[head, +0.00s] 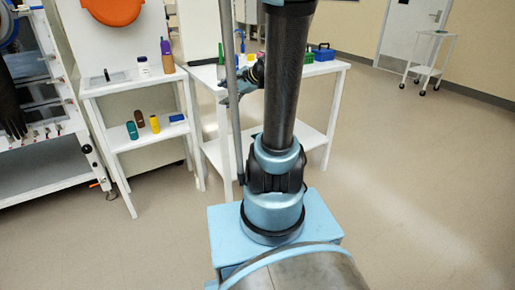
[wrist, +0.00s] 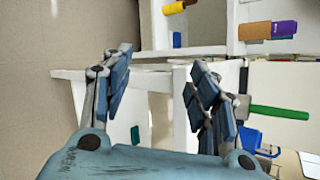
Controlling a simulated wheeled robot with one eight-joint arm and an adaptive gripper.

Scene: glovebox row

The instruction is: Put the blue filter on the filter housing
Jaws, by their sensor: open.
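I cannot tell for sure which thing is the blue filter. A small blue piece (head: 177,118) lies on the lower shelf of the left white stand, and it seems to show in the wrist view (wrist: 177,40). A blue box-like thing (head: 323,53) stands at the right table's far end. Another blue thing (wrist: 250,138) shows at the right of the wrist view. No filter housing can be made out with certainty. My gripper (head: 229,92) is by the front of the right white table, partly behind my arm. In the wrist view its fingers (wrist: 161,61) are apart and empty.
The left stand (head: 100,90) holds a brown bottle with a purple cap (head: 167,56) and a white bottle (head: 143,66). A yellow bottle (head: 154,124) is on its lower shelf. The glovebox (head: 38,75) stands at far left. A cart (head: 430,62) is far right; floor between is clear.

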